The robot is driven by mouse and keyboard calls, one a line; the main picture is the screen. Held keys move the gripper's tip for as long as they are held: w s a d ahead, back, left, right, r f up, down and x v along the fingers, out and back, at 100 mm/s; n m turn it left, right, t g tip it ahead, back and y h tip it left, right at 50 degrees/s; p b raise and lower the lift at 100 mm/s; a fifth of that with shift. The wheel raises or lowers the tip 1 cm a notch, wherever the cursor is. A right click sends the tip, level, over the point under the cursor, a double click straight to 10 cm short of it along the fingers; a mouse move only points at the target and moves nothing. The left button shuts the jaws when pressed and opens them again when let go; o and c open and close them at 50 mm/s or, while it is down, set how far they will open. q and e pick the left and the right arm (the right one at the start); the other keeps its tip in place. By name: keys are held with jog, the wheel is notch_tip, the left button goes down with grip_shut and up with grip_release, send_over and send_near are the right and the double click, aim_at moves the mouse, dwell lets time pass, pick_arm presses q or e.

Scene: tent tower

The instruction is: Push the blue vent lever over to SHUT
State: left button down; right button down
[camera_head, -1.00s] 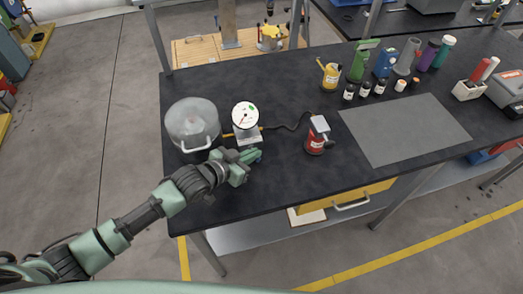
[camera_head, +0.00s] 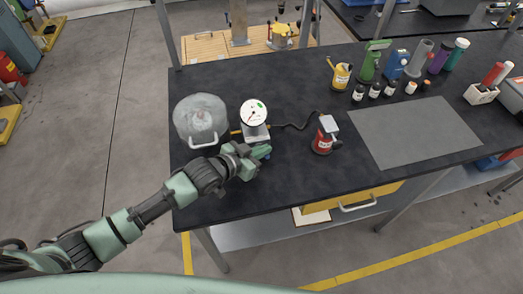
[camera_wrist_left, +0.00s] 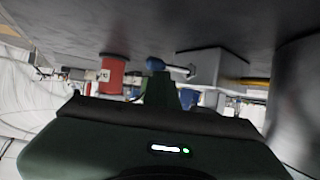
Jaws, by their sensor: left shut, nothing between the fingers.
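The vent lever's blue knob (camera_wrist_left: 155,64) shows in the left wrist view on a thin metal rod from a grey block (camera_wrist_left: 213,65). In the head view this unit is a pale base (camera_head: 256,132) under a white round dial (camera_head: 254,113); the lever is mostly hidden there behind my gripper. My left gripper (camera_head: 264,151) is shut and empty, low over the table just in front of the base. In the wrist view its fingers (camera_wrist_left: 160,90) are close to the blue knob; I cannot tell whether they touch. SHUT lettering is not readable. My right gripper is not in view.
A grey mat (camera_head: 415,132) lies farther right. Bottles and tools line the back right. The front table strip is clear.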

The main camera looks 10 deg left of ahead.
pick_arm(q)
jog(key=b+v, duration=0.1)
jog(key=v, duration=0.6)
jog(key=shift+s+a+r, duration=0.2)
jog(key=shift+s, duration=0.1)
jog(key=shift+w, duration=0.1)
